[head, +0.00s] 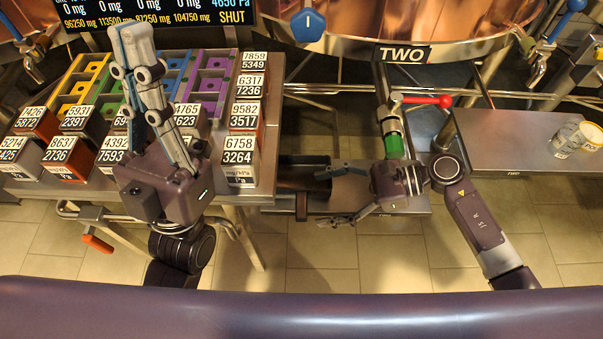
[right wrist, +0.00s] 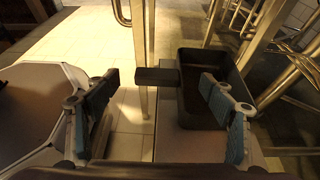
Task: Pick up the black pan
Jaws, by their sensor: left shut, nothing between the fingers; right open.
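The black pan (head: 303,172) sits on a low metal shelf, its short handle (head: 302,207) pointing toward me. In the right wrist view the deep rectangular pan (right wrist: 206,97) stands upright and looks empty; its flat handle (right wrist: 157,76) shows beyond the gap between my fingers. My right gripper (head: 328,195) is open and empty, just right of the handle in the head view; one finger covers part of the pan's edge there. My left gripper (head: 130,45) is shut and empty, raised over the block table, fingers pointing away from me.
The table (head: 240,199) at left holds numbered blocks and coloured slotted racks. A metal bench (head: 510,140) at right carries a yellow-white cup (head: 578,138). A post with a green sleeve (head: 393,145) and a red-handled valve (head: 430,100) stand behind my right gripper. Tiled floor lies in front.

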